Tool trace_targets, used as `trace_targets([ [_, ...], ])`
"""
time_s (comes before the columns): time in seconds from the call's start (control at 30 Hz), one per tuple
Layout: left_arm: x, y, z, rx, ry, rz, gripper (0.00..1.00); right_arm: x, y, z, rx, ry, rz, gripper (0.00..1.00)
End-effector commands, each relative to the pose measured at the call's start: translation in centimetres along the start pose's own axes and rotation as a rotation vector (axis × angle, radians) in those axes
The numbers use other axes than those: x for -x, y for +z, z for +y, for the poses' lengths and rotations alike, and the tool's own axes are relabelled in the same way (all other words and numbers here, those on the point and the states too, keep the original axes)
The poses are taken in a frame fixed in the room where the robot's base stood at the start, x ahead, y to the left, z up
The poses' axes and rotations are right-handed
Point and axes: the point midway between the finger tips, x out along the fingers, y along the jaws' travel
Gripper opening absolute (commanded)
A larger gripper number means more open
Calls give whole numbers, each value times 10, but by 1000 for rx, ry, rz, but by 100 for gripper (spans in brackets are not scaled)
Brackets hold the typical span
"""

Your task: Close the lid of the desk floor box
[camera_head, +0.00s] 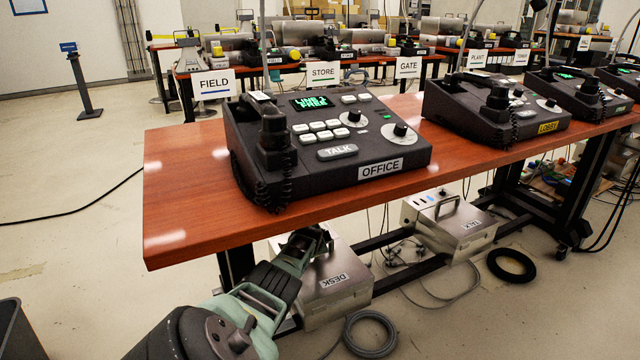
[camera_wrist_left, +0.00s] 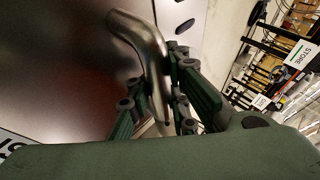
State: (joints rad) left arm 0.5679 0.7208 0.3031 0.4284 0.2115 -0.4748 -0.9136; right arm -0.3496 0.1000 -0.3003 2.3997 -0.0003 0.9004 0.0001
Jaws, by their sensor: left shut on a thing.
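The desk floor box (camera_head: 345,301) is a silver metal case labelled DESK, on the floor under the near end of the wooden table. Its lid (camera_head: 335,265) is partly covered by my left arm, and I cannot tell whether it is fully down. My left gripper (camera_head: 308,241) is at the far side of the lid. In the left wrist view its fingers (camera_wrist_left: 158,102) are shut on a bent metal handle (camera_wrist_left: 138,28), which rises from a smooth metal panel (camera_wrist_left: 60,70). My right gripper is not in view.
The table (camera_head: 190,180) overhangs the box, with the OFFICE phone console (camera_head: 325,135) on it. A second floor box (camera_head: 455,228) stands to the right. A grey cable coil (camera_head: 370,334) lies in front. A black ring (camera_head: 511,265) lies farther right.

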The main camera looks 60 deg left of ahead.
Motion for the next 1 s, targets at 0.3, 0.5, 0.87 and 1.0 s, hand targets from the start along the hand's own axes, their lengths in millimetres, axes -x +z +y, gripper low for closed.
trace_targets([
  [0.3, -2, 4, 9, -6, 14, -7, 0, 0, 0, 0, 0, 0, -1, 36],
  [0.5, -2, 3, 10, -5, 15, -7, 26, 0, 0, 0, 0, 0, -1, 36],
  [0.87, -1, 2, 5, -2, 8, -3, 35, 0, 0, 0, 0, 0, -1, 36],
  [1.0, -1, 2, 4, -1, 6, -2, 35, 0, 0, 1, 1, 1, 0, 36],
])
